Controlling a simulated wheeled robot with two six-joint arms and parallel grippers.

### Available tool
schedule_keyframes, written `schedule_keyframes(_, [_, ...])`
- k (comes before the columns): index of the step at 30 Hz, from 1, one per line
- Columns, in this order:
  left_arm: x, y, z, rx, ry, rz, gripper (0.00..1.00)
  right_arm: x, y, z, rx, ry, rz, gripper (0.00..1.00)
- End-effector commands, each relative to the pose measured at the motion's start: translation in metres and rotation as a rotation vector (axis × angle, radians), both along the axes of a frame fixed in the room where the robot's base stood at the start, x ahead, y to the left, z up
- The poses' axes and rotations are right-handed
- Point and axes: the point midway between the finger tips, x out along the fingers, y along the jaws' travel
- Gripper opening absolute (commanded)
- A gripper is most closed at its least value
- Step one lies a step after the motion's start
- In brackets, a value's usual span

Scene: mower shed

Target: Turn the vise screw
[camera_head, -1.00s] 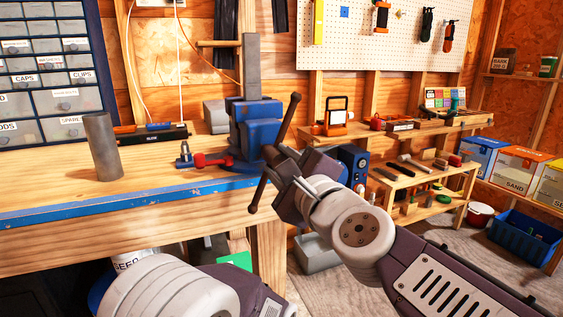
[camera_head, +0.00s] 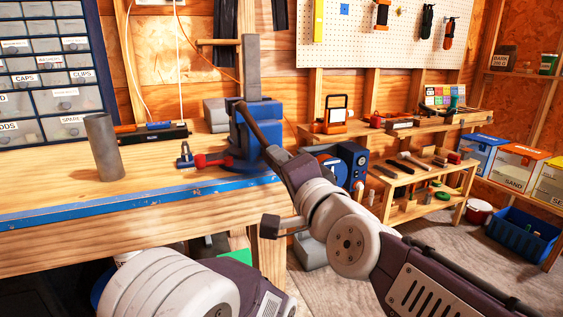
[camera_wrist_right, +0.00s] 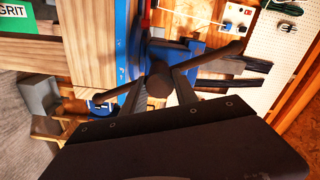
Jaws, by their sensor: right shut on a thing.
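The blue vise (camera_head: 262,128) is mounted at the right end of the workbench. A tall grey bar (camera_head: 251,70) stands upright at its jaws. The vise screw's dark handle bar (camera_head: 256,124) slants in the head view, its upper end to the left; its other end is hidden behind my gripper. My right gripper (camera_head: 280,156) is shut on the screw head. In the right wrist view the screw head (camera_wrist_right: 160,80) sits between my fingers, and the handle bar (camera_wrist_right: 218,55) sticks out on both sides. My left gripper is out of view.
A grey cylinder (camera_head: 103,146) stands on the workbench (camera_head: 60,190). A red-handled tool (camera_head: 205,160) lies close to the vise. Shelves with tools (camera_head: 415,170) stand beyond at right. A blue bin (camera_head: 523,236) is on the floor. Drawers (camera_head: 45,70) stand at back left.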

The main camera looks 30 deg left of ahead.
Motion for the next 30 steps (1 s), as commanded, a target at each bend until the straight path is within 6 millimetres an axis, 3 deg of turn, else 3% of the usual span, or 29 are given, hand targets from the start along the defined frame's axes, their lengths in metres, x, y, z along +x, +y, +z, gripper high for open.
schedule_keyframes(15, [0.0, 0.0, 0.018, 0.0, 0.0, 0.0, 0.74, 0.0, -0.001, 0.006, -0.289, -0.354, -0.005, 0.0])
schedule_keyframes(30, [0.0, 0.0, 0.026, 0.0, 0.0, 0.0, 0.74, 0.0, 0.0, 0.005, -0.422, -0.51, -0.006, 0.0])
